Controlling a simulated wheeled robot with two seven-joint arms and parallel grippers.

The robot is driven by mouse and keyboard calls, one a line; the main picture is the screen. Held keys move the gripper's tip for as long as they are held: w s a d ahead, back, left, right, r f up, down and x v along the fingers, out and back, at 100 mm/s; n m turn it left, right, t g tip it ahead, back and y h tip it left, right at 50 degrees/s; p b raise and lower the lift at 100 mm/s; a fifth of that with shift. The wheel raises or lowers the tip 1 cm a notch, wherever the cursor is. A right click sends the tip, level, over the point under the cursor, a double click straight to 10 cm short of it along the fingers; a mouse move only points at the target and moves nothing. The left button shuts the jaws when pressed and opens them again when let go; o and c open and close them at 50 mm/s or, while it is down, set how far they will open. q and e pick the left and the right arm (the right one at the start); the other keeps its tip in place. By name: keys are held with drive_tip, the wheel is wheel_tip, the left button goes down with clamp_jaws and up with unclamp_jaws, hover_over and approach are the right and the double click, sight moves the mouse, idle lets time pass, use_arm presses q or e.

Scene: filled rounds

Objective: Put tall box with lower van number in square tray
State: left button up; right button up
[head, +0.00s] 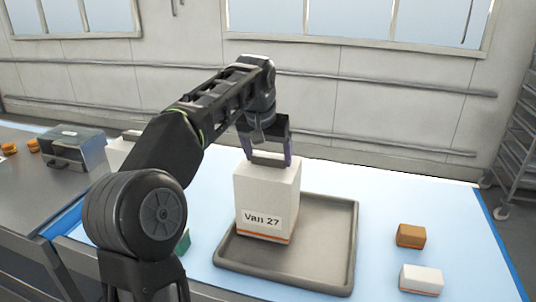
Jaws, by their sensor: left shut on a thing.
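A tall white box (266,193) with the label "Van 27" and an orange stripe near its bottom is upright over the left part of the square grey tray (335,277). My left gripper (267,160) is shut on the top of this box. I cannot tell whether the box's bottom touches the tray floor. Another white box (121,150) is mostly hidden behind my left arm, and any label on it is out of sight. My right gripper is not in view.
A brown block (411,235) and a low white box (421,279) lie on the blue surface right of the tray. A green thing (183,243) is partly hidden by my arm. A grey metal case (74,147) and orange round things (33,145) are at the left.

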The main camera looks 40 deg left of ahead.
use_arm(q)
drive_tip(key=shift+f+b, duration=0.35)
drive_tip(key=shift+f, duration=0.1)
drive_tip(key=o, duration=2)
